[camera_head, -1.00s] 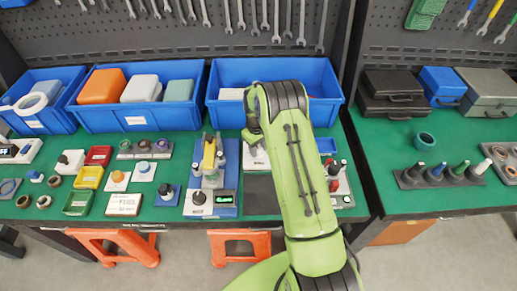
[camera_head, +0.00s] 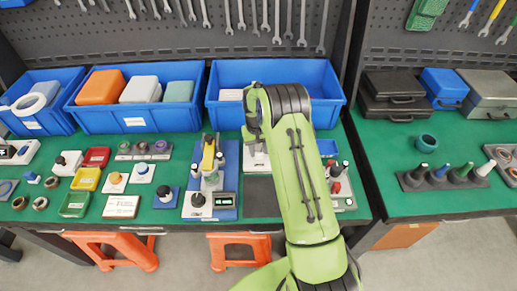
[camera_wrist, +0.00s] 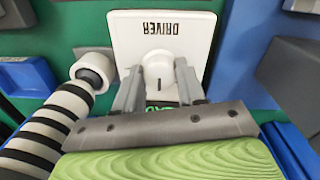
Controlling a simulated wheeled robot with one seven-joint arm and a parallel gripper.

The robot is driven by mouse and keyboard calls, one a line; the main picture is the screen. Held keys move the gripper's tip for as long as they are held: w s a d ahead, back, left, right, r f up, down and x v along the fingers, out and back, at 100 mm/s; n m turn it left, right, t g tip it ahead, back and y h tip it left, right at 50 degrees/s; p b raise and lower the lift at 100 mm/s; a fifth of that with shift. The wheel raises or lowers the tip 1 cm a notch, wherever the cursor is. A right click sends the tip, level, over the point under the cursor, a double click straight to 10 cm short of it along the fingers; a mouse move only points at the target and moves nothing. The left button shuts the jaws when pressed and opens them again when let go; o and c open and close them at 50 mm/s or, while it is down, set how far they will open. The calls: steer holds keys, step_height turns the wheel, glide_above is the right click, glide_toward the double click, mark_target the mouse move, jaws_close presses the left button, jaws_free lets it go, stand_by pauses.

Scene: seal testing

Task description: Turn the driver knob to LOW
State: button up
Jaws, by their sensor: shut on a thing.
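In the wrist view, the driver unit (camera_wrist: 125,35) is a white panel with the word DRIVER printed on it, upside down in this view. Its round white knob (camera_wrist: 160,70) has a short dark mark on the side toward my wrist. My gripper (camera_wrist: 158,76) has its grey fingers on either side of the knob, shut on it. No LOW marking is readable; a green strip with dark lettering below the knob is mostly hidden. In the head view, part of the driver unit (camera_head: 254,160) shows left of my arm, and my gripper's fingertips are hidden.
In the wrist view, a striped black-and-white cylinder (camera_wrist: 50,125) with a white cap lies close left. In the head view, a blue bin (camera_head: 224,112) stands behind. A blue-based test fixture (camera_head: 223,212) stands left, and a block with small knobs (camera_head: 343,200) right.

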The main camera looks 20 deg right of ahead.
steer(key=o, duration=1.1)
steer(key=shift+c, duration=0.2)
step_height(320, 180, up, 16)
steer(key=p, duration=0.1)
steer(key=shift+a+p, duration=0.35)
steer(key=shift+p, duration=0.05)
steer(key=shift+f, duration=0.1)
